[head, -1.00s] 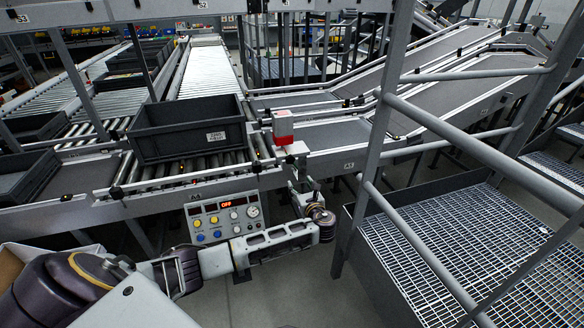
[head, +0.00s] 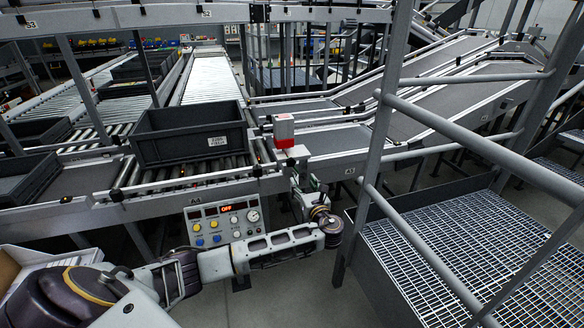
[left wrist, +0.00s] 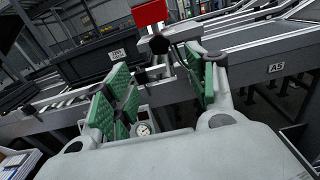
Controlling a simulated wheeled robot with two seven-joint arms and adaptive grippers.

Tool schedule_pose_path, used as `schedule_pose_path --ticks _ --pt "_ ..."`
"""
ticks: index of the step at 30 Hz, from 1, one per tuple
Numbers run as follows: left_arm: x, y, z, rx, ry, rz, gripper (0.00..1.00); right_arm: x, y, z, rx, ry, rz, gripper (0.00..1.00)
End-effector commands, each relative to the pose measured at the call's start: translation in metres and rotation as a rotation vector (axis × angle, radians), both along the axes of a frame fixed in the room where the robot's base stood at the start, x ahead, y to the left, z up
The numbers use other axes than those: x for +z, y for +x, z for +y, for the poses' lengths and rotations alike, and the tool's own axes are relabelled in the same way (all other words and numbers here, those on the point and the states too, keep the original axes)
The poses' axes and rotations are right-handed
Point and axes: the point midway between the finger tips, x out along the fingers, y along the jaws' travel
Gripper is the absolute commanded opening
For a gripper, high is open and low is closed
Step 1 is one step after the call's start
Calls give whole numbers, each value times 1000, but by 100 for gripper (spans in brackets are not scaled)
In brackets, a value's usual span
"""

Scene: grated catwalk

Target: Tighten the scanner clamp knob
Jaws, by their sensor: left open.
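The scanner (head: 284,130), a small red and white box, stands at the conveyor's near edge. Its red body shows at the top of the left wrist view (left wrist: 150,12). A black clamp knob (left wrist: 160,46) sits just below it; in the head view the knob is too small to make out. My left gripper (head: 301,178) points up at the spot below the scanner. In the left wrist view its green-padded fingers (left wrist: 161,66) are apart and empty, with the knob beyond them in the gap. Contact with the knob cannot be seen. My right gripper is out of view.
A grey tote (head: 190,136) sits on the rollers left of the scanner. A control panel (head: 224,222) reading OFF hangs below the conveyor edge. A grey railing post (head: 372,150) and grated catwalk (head: 450,245) stand to the right. An open carton (head: 62,258) is at lower left.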

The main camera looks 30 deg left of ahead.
Motion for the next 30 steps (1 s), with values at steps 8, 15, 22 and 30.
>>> schedule_pose_path --ticks 8,15,22,30 --pt "1 0 0 0 -1 -1 56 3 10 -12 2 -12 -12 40" --pt "2 7 8 1 1 -2 56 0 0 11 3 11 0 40" --pt "1 23 27 2 1 -1 56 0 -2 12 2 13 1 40" --pt "1 46 54 2 1 -2 56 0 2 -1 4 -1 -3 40"
